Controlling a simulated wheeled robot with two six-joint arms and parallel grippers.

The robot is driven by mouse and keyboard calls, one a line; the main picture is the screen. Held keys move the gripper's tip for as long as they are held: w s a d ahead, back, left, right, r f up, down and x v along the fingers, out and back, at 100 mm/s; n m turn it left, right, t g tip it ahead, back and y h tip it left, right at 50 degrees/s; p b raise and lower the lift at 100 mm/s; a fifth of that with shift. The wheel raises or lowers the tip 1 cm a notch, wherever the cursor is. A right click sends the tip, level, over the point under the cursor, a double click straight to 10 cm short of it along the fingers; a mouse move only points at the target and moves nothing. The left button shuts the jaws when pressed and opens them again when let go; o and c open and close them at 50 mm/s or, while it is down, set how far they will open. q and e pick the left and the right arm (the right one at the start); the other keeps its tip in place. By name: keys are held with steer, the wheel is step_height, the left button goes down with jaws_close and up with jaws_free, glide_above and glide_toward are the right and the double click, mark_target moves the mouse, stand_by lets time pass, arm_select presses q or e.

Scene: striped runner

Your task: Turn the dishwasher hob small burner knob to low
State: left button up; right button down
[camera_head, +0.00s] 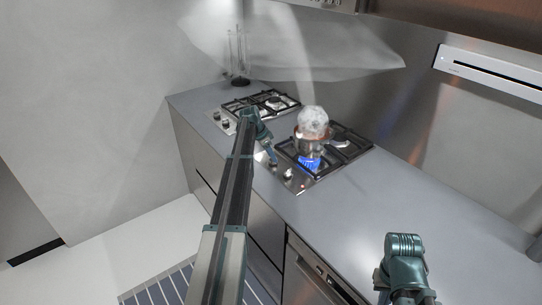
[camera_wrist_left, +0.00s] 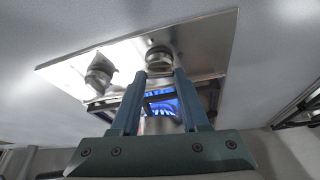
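The right hob (camera_head: 303,187) is a steel plate with black grates and a few knobs along its front edge. A blue flame (camera_head: 309,162) burns under a copper pot (camera_head: 313,141); the flame also shows in the left wrist view (camera_wrist_left: 161,102). My left gripper (camera_head: 272,158) is at the knob edge. In the left wrist view its fingers (camera_wrist_left: 160,73) are apart, with one round metal knob (camera_wrist_left: 159,58) at the gap between the tips; contact is unclear. A second knob (camera_wrist_left: 99,72) lies to the left. My right gripper (camera_head: 405,285) is low at the right; its fingers are not clear.
A second gas hob (camera_head: 262,103) lies further back left. The grey counter (camera_head: 350,215) is clear at front right. A glass vessel (camera_head: 238,60) stands in the back corner. Steam rises above the pot. A striped runner (camera_head: 160,290) lies on the floor.

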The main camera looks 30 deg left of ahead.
arm_select(q)
jaws_close()
steer(key=shift+n, duration=0.3)
steer(key=n, duration=0.1)
steer(key=n+y, duration=0.1)
steer(key=shift+s+d+n, duration=0.15)
steer(key=shift+d+n, duration=0.05)
steer(key=shift+n, duration=0.2)
steer(key=n+y, duration=0.1)
steer(key=n, duration=0.1)
steer(key=n+y, duration=0.1)
steer(key=n, duration=0.1)
steer(key=shift+d+n+t, duration=0.2)
steer(key=shift+n+t, duration=0.1)
steer(key=n, duration=0.2)
steer(key=n+y, duration=0.1)
steer(key=n, duration=0.1)
steer(key=n+g+y, duration=0.1)
steer(key=n, duration=0.1)
steer(key=shift+w+d, duration=0.2)
steer(key=shift+d, duration=0.05)
steer(key=n, duration=0.3)
steer(key=n+g+y, duration=0.1)
steer(key=n, duration=0.2)
steer(key=shift+w+d+g+y, duration=0.1)
steer(key=shift+w+g+y, duration=0.05)
steer(key=shift+g+y, duration=0.15)
steer(key=shift+n, duration=0.3)
